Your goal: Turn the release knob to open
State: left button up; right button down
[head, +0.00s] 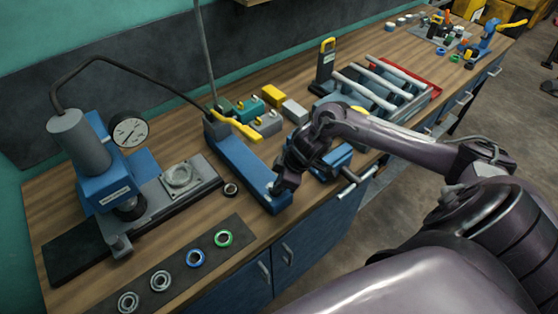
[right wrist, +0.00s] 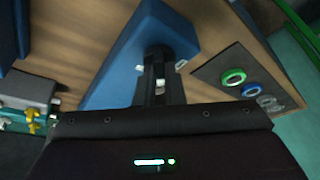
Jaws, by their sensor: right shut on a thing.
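The blue hand pump (head: 245,168) lies on the workbench with its long body pointing toward the front edge. It also shows in the right wrist view (right wrist: 125,60). The release knob (right wrist: 158,50) looks like a small dark round part at the front end of the pump. My right gripper (head: 278,187) reaches down at that end. In the right wrist view its fingers (right wrist: 158,75) are close together and shut on the knob, which they partly hide. How far the knob is turned cannot be seen. My left gripper is not in view.
A blue press with a gauge (head: 127,130) stands at the left. A dark mat (head: 140,289) with several rings lies in front of it. A blue vise (head: 335,163) is close to my right arm. Valve blocks (head: 265,122) and a roller rack (head: 375,88) stand further back.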

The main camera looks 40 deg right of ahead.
jog(key=n, duration=0.1)
jog(key=n+g, duration=0.1)
jog(key=n, duration=0.1)
jog(key=shift+w+d+y+b, duration=0.2)
jog(key=shift+y+b, duration=0.1)
jog(key=shift+b, duration=0.1)
jog(key=n+g+b, duration=0.1)
jog(key=n, duration=0.2)
jog(key=shift+w, duration=0.15)
jog(key=shift+w+r+n+g, duration=0.1)
jog(key=shift+n+g, duration=0.7)
jog(key=shift+n, duration=1)
jog(key=c, duration=1.5)
grip_release()
jog(key=shift+y, duration=0.3)
jog(key=p+v, duration=0.1)
jog(key=v, duration=0.6)
jog(key=shift+d+r, duration=0.15)
jog(key=shift+r, duration=0.2)
